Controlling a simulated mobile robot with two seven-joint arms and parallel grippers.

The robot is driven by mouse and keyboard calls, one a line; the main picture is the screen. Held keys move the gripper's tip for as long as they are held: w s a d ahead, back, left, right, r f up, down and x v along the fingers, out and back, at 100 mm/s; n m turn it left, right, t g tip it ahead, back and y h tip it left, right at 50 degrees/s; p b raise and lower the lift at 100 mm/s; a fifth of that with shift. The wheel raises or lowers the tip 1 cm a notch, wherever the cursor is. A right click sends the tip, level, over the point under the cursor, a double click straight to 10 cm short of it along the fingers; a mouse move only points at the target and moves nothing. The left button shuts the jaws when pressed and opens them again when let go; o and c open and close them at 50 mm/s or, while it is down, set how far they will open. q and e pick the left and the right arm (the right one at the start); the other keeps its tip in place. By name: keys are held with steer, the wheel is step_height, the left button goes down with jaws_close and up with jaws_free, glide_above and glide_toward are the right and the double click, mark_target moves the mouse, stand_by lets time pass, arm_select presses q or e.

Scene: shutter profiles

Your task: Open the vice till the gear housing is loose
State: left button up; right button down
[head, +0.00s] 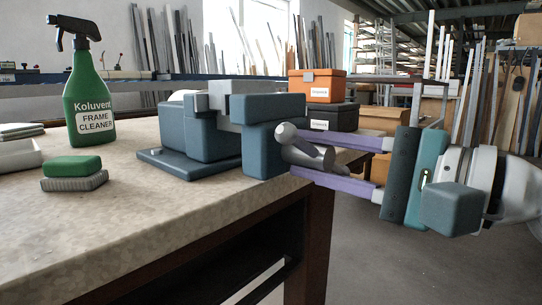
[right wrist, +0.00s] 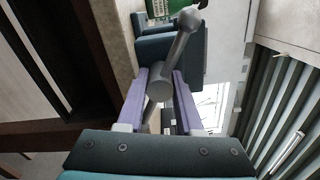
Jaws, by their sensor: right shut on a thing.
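The blue-grey vice (head: 205,135) stands on the worktop near its right end, with light grey jaw blocks on top. A pale rounded piece (head: 183,94) shows behind the jaws. It may be the gear housing, but it is mostly hidden and I cannot tell how firmly it is clamped. The vice's grey handle bar (head: 312,153) with a ball end sits tilted at the vice's front. My right gripper (head: 296,154), with purple fingers, is shut on the handle. In the right wrist view the handle (right wrist: 174,62) lies between the fingers. My left gripper is not in view.
A green spray bottle (head: 90,95) and a green-topped block (head: 73,168) stand left on the speckled worktop (head: 140,215). Orange (head: 317,84) and dark boxes (head: 332,117) are behind the vice. The worktop's right edge is close to the gripper. Open floor lies to the right.

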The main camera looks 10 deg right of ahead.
stand_by(0.5)
steer(key=c, duration=0.6)
jaws_free()
steer(key=shift+w+a, duration=0.1)
steer(key=b+v, duration=0.4)
steer(key=v, duration=0.6)
